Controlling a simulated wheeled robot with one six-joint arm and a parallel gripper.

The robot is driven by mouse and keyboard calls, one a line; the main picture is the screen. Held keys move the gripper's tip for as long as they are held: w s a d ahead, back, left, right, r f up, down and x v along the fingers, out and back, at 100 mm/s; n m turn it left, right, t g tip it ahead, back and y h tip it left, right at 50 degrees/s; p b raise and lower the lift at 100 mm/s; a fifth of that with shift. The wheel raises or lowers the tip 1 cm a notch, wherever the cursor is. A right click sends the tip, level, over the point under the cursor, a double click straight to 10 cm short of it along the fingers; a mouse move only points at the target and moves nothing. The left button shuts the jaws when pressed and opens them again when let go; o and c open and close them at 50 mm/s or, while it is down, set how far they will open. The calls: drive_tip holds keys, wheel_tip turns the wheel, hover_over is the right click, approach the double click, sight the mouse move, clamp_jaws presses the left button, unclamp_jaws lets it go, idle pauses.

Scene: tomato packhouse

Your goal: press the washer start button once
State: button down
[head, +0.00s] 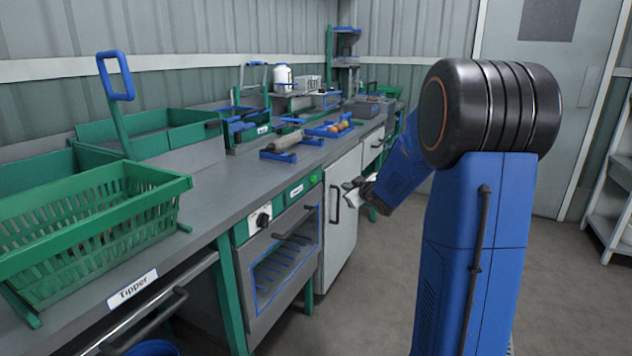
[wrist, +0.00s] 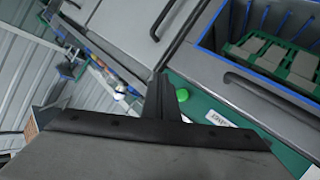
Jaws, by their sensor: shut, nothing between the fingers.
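The washer start button (head: 313,179) is a round green button on the green strip above the washer's front. It also shows in the wrist view (wrist: 182,95), just right of my fingers. A white label (head: 297,191) sits beside it, and a dial (head: 263,219) is further left on the strip. The washer (head: 284,262) has a blue-framed window and a dark handle; its door looks closed. My gripper (head: 347,187) is shut and empty, in front of the counter and right of the button. In the head view it appears apart from the button. In the wrist view its fingers (wrist: 160,85) point past the button's left side.
A grey cabinet door (head: 341,215) with a dark handle stands right of the washer, close behind my gripper. A green crate (head: 95,222) sits on the counter at left. Rollers (head: 285,141) and reddish round items lie on the counter top. The floor (head: 375,300) before the washer is clear.

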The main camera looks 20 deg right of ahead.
sight(314, 180)
drive_tip(key=w+a, duration=0.5)
drive_tip(key=w, duration=0.2)
drive_tip(key=shift+a, duration=0.2)
idle(0.4)
drive_tip(key=shift+w+a, duration=0.1)
drive_tip(key=shift+a, duration=0.05)
idle(1.9)
drive_tip(key=shift+w+a, duration=0.15)
drive_tip(key=shift+w, duration=0.1)
drive_tip(key=shift+w+a, duration=0.3)
drive_tip(key=shift+w, duration=0.05)
idle(1.0)
drive_tip(key=shift+s+d, duration=0.1)
drive_tip(key=shift+s, duration=0.05)
drive_tip(key=shift+s+d, duration=0.45)
drive_tip(key=shift+s, duration=0.15)
idle(0.3)
